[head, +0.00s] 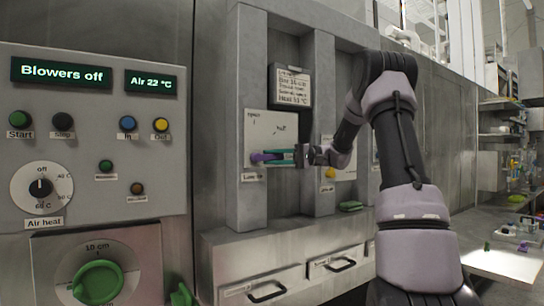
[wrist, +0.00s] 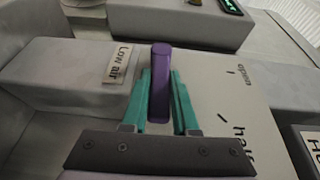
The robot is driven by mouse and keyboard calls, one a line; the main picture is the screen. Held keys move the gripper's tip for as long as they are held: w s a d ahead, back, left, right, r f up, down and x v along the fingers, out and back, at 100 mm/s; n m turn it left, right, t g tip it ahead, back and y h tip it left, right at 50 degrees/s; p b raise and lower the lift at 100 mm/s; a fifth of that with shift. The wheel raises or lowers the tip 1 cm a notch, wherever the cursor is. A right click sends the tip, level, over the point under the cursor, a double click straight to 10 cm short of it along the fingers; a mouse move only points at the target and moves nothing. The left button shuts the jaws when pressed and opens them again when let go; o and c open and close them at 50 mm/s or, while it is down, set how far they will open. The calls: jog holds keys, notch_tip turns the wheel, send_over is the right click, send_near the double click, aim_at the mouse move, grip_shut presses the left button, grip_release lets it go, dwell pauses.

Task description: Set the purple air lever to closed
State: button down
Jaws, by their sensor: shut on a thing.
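The purple air lever (head: 259,157) sticks out from a pale plate (head: 262,128) on the grey machine front. The plate has the marks "open" and "half"; any "closed" mark is not readable. In the wrist view the lever (wrist: 160,82) stands between the teal fingers of my gripper (wrist: 162,105), beside a "Low air" label (wrist: 118,63). In the head view my gripper (head: 283,156) reaches the lever from the right. It is shut on the lever, and its fingers partly hide it.
A text display (head: 291,87) is above the plate. A yellow lever (head: 329,172) is to the right, partly behind my arm. Drawers with black handles (head: 267,291) are below. A control panel (head: 95,150) with buttons and a green knob (head: 98,283) stands at left.

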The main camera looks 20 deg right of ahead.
jog(key=shift+f, duration=0.1)
dwell(0.5)
jog(key=c, duration=0.7)
grip_release()
jog(key=d, duration=1.1)
jog(key=shift+s+f, duration=0.1)
jog(key=shift+s, duration=0.3)
jog(key=shift+a, duration=0.15)
